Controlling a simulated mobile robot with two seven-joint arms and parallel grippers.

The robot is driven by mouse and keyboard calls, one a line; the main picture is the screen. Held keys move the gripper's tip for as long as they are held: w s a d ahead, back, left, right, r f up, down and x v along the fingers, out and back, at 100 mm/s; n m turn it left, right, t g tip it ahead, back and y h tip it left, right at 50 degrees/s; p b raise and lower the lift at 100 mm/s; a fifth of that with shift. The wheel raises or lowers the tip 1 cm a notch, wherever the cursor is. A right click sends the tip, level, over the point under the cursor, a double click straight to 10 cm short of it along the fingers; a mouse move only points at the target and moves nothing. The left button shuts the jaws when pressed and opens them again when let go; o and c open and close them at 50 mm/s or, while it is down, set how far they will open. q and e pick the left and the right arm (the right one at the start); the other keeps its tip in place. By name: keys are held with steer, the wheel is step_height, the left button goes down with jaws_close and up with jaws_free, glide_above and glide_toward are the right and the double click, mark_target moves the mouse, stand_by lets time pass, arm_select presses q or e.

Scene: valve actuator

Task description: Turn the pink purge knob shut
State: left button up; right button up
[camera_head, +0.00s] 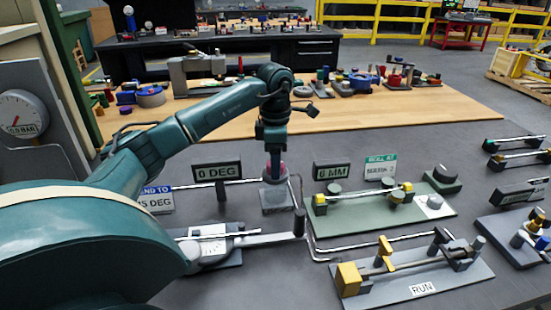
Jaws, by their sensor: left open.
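The pink purge knob (275,178) sits on top of a small grey block (277,200) near the middle of the bench. Only a little pink shows, because the gripper covers most of it. My left gripper (274,172) points straight down right over the knob, with its fingertips at the knob's height. It is open; whether the fingers touch the knob cannot be seen. My right gripper is not in view.
A "0 DEG" sign (217,172) stands just left of the block. A bent metal tube (309,225) runs close on its right. A green plate fixture (385,209) and a "RUN" fixture (410,280) stand to the right. A lever fixture (215,255) lies in front.

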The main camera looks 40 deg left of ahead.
arm_select(q)
steer(key=shift+c, duration=0.4)
steer(key=c, duration=0.9)
